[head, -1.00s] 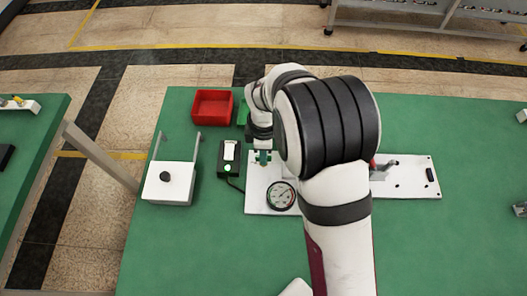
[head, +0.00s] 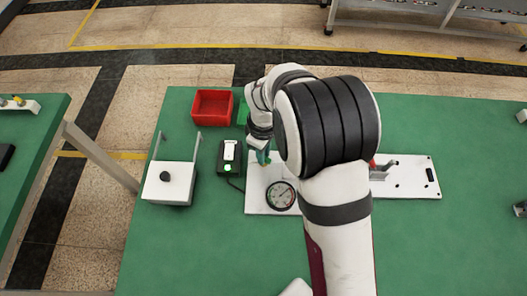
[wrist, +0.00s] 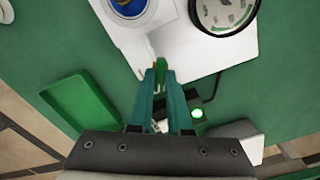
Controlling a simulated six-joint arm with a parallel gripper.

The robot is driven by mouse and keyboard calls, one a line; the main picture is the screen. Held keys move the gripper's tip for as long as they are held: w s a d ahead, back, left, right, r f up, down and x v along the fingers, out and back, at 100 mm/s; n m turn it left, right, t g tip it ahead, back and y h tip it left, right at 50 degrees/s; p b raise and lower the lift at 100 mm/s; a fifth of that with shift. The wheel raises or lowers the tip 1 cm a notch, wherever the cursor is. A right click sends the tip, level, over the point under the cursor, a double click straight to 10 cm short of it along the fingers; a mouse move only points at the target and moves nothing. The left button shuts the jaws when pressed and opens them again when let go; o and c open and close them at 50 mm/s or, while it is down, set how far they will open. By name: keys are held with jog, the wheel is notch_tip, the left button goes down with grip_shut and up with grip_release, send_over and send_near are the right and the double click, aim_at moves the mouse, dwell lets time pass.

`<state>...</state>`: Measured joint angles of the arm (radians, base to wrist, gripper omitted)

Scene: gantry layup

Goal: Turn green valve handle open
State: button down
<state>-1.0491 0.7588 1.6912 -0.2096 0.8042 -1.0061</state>
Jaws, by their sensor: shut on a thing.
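In the wrist view, the teal fingers of my gripper (wrist: 159,82) are closed around the green valve handle (wrist: 158,64), a small green piece at the edge of the white panel (wrist: 185,45). In the head view my gripper (head: 263,157) is over the upper left part of the white panel (head: 256,203), and the handle is mostly hidden by the fingers. A round pressure gauge (head: 281,195) sits on the panel just below it. The gauge also shows in the wrist view (wrist: 225,12), beside a blue ring (wrist: 127,5) cut off by the frame's top edge.
A red bin (head: 212,107) and a partly hidden green bin (head: 242,114) stand behind. A black box (head: 229,158) with a lit green lamp is left of the panel. A white box (head: 170,184) with a dark knob is further left.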

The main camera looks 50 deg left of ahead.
jog(key=m, duration=0.6)
jog(key=shift+m, duration=0.3)
jog(key=m, duration=0.5)
jog(key=shift+m, duration=0.4)
jog(key=c, duration=0.9)
grip_release()
jog(key=shift+o, duration=0.2)
jog(key=shift+r, duration=0.1)
notch_tip(320, 180, up, 16)
